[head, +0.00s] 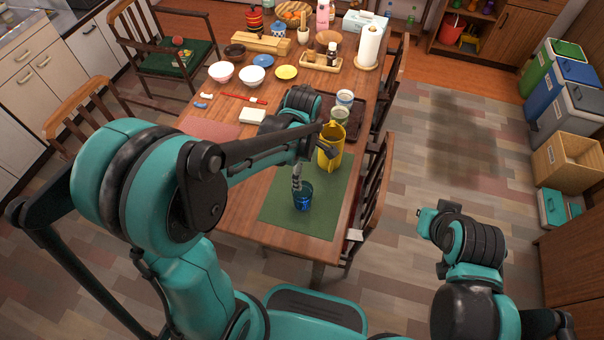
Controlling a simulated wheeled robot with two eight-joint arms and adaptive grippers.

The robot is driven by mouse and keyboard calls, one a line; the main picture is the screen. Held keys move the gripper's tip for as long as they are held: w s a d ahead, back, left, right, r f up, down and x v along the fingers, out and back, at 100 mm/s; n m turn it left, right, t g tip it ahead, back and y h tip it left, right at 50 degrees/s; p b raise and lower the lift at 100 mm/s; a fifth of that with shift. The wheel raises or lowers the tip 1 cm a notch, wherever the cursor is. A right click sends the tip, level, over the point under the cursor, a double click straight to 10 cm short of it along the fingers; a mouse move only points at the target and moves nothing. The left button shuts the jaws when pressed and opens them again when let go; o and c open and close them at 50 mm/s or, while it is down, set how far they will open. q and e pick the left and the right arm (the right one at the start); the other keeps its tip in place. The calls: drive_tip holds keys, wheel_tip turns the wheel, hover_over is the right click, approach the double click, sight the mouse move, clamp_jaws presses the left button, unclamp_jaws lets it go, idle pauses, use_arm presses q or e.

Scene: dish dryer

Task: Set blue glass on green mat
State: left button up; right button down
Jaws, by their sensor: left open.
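A dark blue glass (302,199) stands upright on the green mat (272,209), near the front end of the table. My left gripper (310,163) is open just above and behind the glass. One grey finger reaches down to the glass rim; I cannot tell whether it is inside the glass or touches it. The other finger is partly lost against a yellow pitcher (332,158) that stands at the mat's far end. My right gripper (432,228) is off the table at the lower right, and its fingers do not show clearly.
Behind the pitcher, cups (345,98) stand on a dark tray. Bowls (252,75), plates, a paper towel roll (368,46) and bottles fill the far table. Chairs (368,215) flank the table. The mat's near corners are clear.

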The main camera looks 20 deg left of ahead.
use_arm(q)
drive_tip(key=s+a+r+m+t, duration=0.2)
drive_tip(key=s+r+m, duration=0.3)
drive_tip(key=m, duration=0.3)
drive_tip(key=s+a+r+m+t, duration=0.2)
drive_tip(key=s+r+m+t, duration=0.3)
drive_tip(key=m, duration=0.4)
drive_tip(key=shift+s+a+m, duration=0.2)
drive_tip(key=shift+a+m, duration=0.1)
drive_tip(key=shift+a, duration=0.1)
